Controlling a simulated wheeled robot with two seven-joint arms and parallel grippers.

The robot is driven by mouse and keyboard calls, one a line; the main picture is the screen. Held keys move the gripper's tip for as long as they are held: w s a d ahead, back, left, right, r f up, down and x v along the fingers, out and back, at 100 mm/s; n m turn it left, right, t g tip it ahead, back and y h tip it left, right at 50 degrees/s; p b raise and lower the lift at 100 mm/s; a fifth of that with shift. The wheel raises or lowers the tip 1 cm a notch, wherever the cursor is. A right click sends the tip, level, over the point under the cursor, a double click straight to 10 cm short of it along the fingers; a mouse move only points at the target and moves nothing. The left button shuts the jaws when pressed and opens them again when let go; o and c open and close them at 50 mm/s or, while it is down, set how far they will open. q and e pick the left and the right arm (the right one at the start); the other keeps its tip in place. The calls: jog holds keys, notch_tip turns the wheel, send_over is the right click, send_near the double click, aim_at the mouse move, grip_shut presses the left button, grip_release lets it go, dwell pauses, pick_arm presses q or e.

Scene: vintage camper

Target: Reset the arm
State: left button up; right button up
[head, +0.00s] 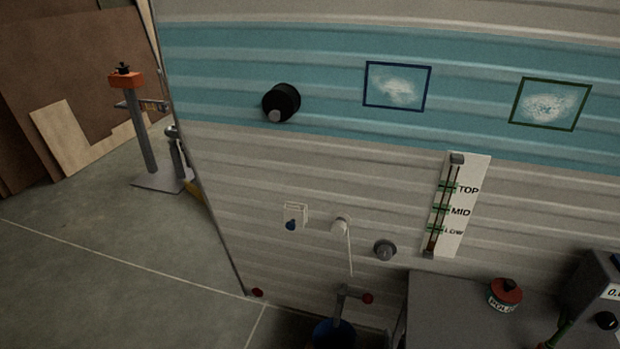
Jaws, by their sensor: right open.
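The task's arm is my own, and no arm link of mine stands out clearly in the head view. My right gripper is hard to make out in this dim picture; it is open, and I see nothing held in it. I do not see my left gripper. The camper wall (230,160) fills most of the view, with a teal band above and pale grey ribs below.
A grey bench (440,300) at lower right carries a red-topped tin (505,294) and a dark box (590,290).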

jog(key=s+d+f+g+y, duration=0.1)
jog(key=s+d+f+g, duration=0.15)
jog(key=s+f, duration=0.7)
jog(key=s+d+f+g+y, duration=0.15)
jog(key=s+f+g, duration=0.35)
jog(key=f, duration=0.7)
jog(key=s+d+f+g, duration=0.1)
jog(key=s+f, duration=0.3)
jog(key=s, duration=0.4)
jog(key=s+d+f+m+g+y, duration=0.1)
jog(key=s+f+g, duration=0.2)
jog(key=s, duration=0.6)
jog(key=s+d+f+g+p, duration=0.1)
jog(key=s+f, duration=0.3)
jog(key=s, duration=0.5)
jog(key=shift+s+d+f+m+g, duration=0.25)
jog(key=shift+d+m+g, duration=0.2)
jog(key=shift+g, duration=0.4)
